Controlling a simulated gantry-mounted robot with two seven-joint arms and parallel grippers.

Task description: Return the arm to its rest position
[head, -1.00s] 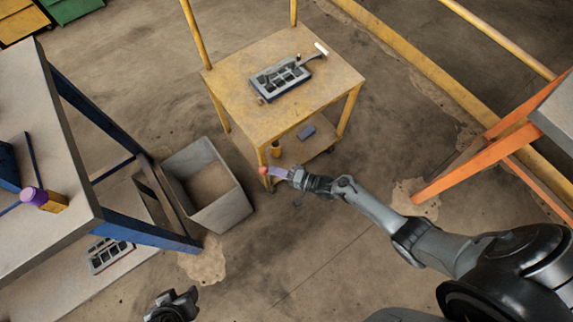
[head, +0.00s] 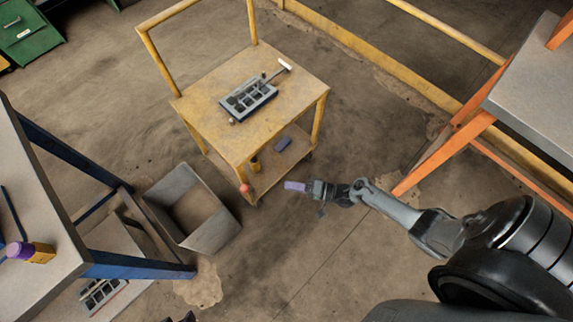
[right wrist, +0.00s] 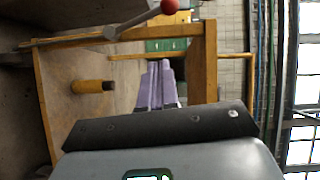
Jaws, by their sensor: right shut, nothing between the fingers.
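My right gripper (head: 295,186) is shut and empty, its purple fingers (right wrist: 158,88) pressed together in the right wrist view. In the head view it hangs over open floor, to the right of the yellow cart (head: 285,83) and apart from it. My right arm reaches to it from the lower right. Only a dark sliver of what may be my left arm shows at the bottom edge; no left fingers show.
A grey multi-cell block (head: 248,99) lies on the cart's top. A red ball (head: 245,189) shows at the cart's near corner. A grey bin (head: 207,236) stands left, beside a blue-legged bench (head: 40,205). An orange-legged table (head: 535,85) stands right. Floor lies clear below my gripper.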

